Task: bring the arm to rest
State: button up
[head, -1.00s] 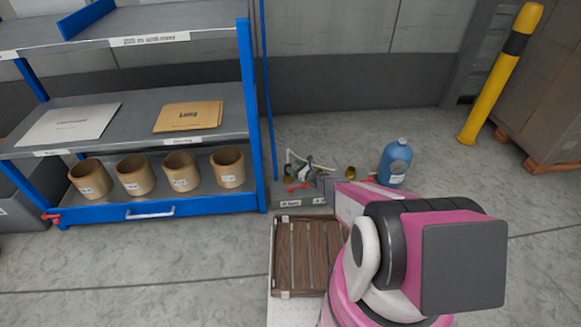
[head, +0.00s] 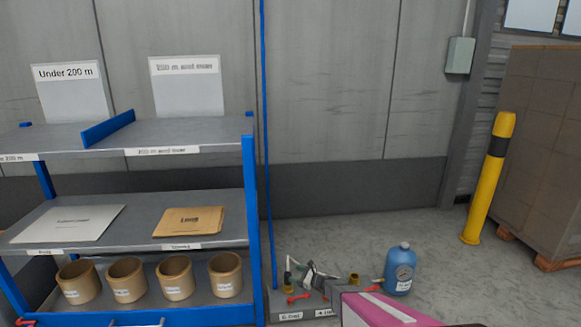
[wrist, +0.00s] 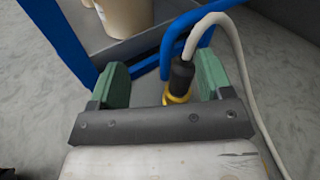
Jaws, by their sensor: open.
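My gripper (wrist: 162,80) shows in the wrist view with its two green fingers spread apart. A black and yellow fitting (wrist: 180,80) with a white hose shows between the fingers, nearer the right one. I see no finger pressing on it, and I cannot tell how far beyond the fingertips it lies.
A blue-framed shelf rack (head: 250,230) stands at the left, with several brown cylinders on its low shelf. A blue bottle (head: 400,270) and a yellow post (head: 487,180) stand to the right. Open floor lies between them.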

jog(key=s+d+r+n+g+h, duration=0.2)
jog(key=s+r+n+g+h, duration=0.45)
jog(key=s+r+n, duration=0.8)
jog(key=s+d+r+n+g+h, duration=0.2)
jog(key=s+d+r+n+h, duration=0.5)
jog(key=s+d+r, duration=0.6)
jog(key=shift+s+d+r+h, duration=0.2)
jog(key=shift+s+r+h, duration=0.45)
jog(key=shift+r, duration=0.25)
